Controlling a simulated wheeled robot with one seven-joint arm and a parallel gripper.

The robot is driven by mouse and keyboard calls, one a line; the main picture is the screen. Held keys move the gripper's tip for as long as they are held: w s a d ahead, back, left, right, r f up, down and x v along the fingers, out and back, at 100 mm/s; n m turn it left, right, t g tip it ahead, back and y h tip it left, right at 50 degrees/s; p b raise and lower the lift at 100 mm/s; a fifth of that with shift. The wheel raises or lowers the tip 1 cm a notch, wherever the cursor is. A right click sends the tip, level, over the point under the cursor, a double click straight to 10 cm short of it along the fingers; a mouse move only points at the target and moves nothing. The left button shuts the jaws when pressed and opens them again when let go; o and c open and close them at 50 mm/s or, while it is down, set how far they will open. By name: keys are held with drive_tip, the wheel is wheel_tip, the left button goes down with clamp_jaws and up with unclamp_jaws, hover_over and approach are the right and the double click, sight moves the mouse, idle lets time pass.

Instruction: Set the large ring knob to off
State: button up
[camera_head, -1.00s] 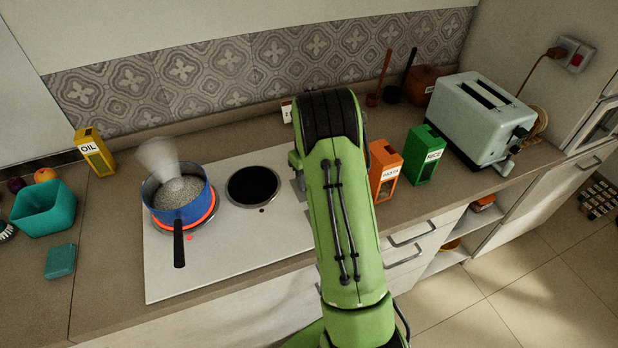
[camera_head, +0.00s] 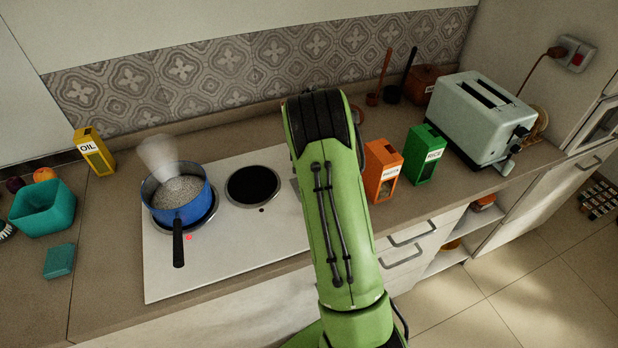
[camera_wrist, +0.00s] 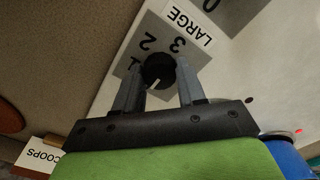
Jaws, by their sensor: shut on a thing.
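The black knob (camera_wrist: 160,70) labelled LARGE shows in the wrist view. Digits 1, 2 and 3 are printed around it on a grey plate (camera_wrist: 195,57). Its white mark points down-left in that view, away from the 2 and 3. My gripper (camera_wrist: 157,76) is shut on the knob, one finger on each side. In the head view my arm hides the knob and gripper. The blue pot (camera_head: 180,211) stands on the left ring (camera_head: 208,220), which looks dark. A small red light (camera_head: 189,237) on the hob is lit.
The other ring (camera_head: 253,186) is dark and empty. Orange (camera_head: 381,172) and green (camera_head: 426,155) boxes and a toaster (camera_head: 482,115) stand right of my arm. A teal bin (camera_head: 43,209) and oil box (camera_head: 94,152) are left. The pot handle (camera_head: 178,245) sticks out frontward.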

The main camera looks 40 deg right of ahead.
drive_tip(key=shift+w, duration=0.1)
idle(0.3)
drive_tip(key=o, duration=1.1)
drive_tip(key=shift+c, duration=0.2)
drive_tip(key=shift+r, duration=0.1)
wheel_tip(320, 180, up, 16)
drive_tip(key=p, duration=0.3)
drive_tip(key=shift+f, duration=0.2)
